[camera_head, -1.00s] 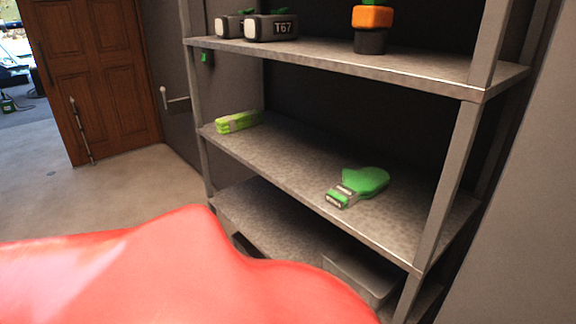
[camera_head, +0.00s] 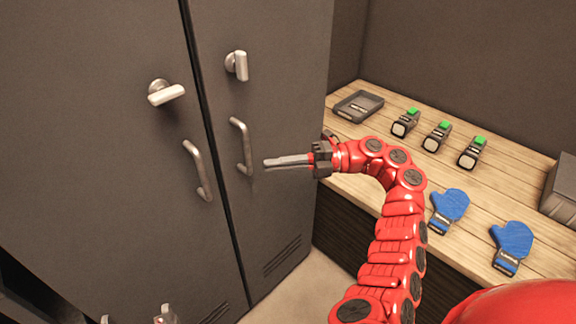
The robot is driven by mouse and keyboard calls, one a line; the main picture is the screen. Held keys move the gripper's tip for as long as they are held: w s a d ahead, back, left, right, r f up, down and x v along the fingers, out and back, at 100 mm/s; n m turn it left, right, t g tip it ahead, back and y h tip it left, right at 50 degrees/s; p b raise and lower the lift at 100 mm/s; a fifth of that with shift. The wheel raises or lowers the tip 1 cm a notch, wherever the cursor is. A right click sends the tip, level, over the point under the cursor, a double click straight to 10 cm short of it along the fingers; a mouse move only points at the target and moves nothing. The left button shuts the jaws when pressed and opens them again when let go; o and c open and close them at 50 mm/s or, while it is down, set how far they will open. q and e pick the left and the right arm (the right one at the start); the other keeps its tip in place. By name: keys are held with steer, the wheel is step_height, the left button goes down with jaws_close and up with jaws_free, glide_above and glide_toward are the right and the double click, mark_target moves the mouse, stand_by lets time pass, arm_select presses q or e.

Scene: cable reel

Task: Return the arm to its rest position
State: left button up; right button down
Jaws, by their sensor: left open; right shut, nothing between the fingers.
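My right gripper (camera_head: 288,162) is at the end of the red jointed arm that rises from the bottom of the picture. Its two thin grey fingers are together, point left and hold nothing. The fingertips are close to the vertical handle of the right locker door in the picture; I cannot tell whether they touch. My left gripper (camera_head: 136,318) shows only as two pale tips, set apart, at the bottom left edge; the rest is out of view. No object shows between them.
A tall dark locker (camera_head: 90,110) with two doors, handles and latches fills the left. A wooden bench (camera_head: 385,190) on the right holds a black tray (camera_head: 358,106), several green-topped devices (camera_head: 437,136) and two blue mitts (camera_head: 449,208). Some floor (camera_head: 300,285) shows between.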

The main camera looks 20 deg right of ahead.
steer(key=shift+s+d, duration=0.2)
steer(key=shift+d, duration=1.4)
